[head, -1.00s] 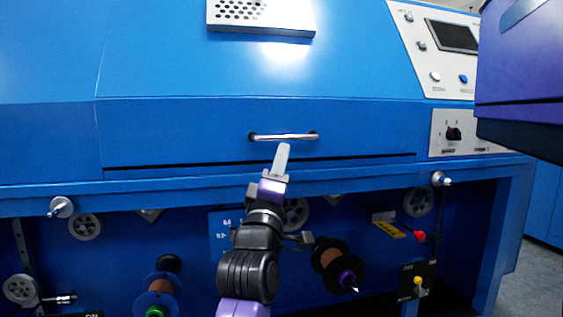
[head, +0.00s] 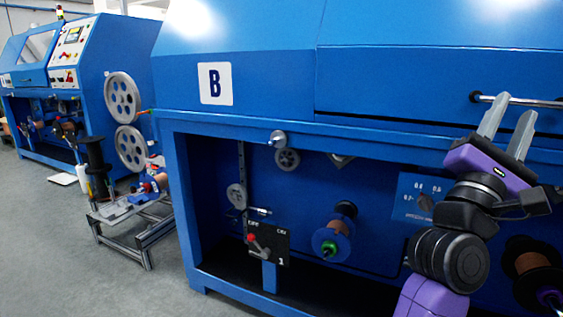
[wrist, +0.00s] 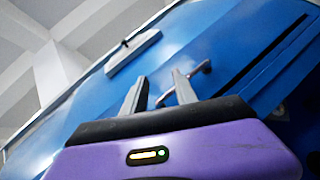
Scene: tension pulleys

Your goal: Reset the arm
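My arm rises at the right of the head view, and my gripper (head: 506,132) points up in front of the blue machine. Its two grey fingers are apart with nothing between them. In the wrist view my gripper (wrist: 159,92) also shows parted, empty fingers. The metal bar handle (head: 520,100) of the machine's front panel lies behind the fingertips in the head view. The handle also shows in the wrist view (wrist: 200,76), just beyond the right finger. I cannot tell the exact gap, but no finger closes around it.
The blue machine marked B (head: 215,84) fills the middle and right, with spools (head: 333,238) and a switch box (head: 268,243) in its lower bay. A low metal stand (head: 140,222) is at left, before a second machine (head: 85,80). Grey floor (head: 60,260) is clear at lower left.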

